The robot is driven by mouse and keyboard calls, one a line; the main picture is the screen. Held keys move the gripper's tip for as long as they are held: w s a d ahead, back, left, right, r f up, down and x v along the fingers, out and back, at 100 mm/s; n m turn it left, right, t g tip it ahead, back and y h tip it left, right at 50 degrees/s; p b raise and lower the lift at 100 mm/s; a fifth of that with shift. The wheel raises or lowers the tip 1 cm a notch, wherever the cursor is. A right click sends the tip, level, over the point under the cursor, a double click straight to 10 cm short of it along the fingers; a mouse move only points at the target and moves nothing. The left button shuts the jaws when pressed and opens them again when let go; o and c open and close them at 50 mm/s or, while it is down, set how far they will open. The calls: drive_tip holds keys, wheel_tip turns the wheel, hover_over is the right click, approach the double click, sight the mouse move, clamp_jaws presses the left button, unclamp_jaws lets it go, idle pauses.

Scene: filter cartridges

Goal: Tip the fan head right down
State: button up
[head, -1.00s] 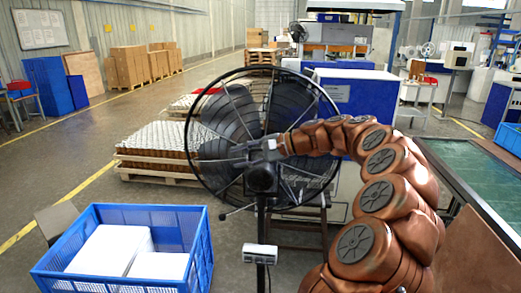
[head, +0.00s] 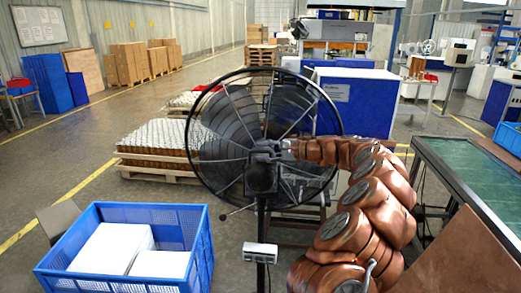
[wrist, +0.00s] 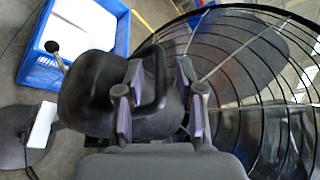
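The fan head (head: 232,125) is a large round black wire cage seen from its motor side, standing roughly upright on a thin black pole (head: 261,220). In the head view my gripper (head: 270,151) is at the top of the motor housing (head: 261,179), coming in from the right. In the wrist view the fan cage (wrist: 265,75) fills the right. My gripper's two fingers (wrist: 160,108) stand apart, with the black housing and its loop-shaped handle (wrist: 160,75) between and beyond them. I cannot tell whether the pads touch it.
A white control box (head: 260,252) is on the pole. A blue crate (head: 200,250) with white blocks stands at the lower left. A pallet of cartridges (head: 160,172) is behind the fan to the left. A green-topped table (head: 465,170) is at the right. The floor at the left is open.

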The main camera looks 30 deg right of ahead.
drive_tip(key=shift+w+a+f, duration=0.15)
drive_tip(key=shift+w+a, duration=0.25)
drive_tip(key=shift+w, duration=0.2)
drive_tip(key=shift+c, duration=0.2)
clamp_jaws()
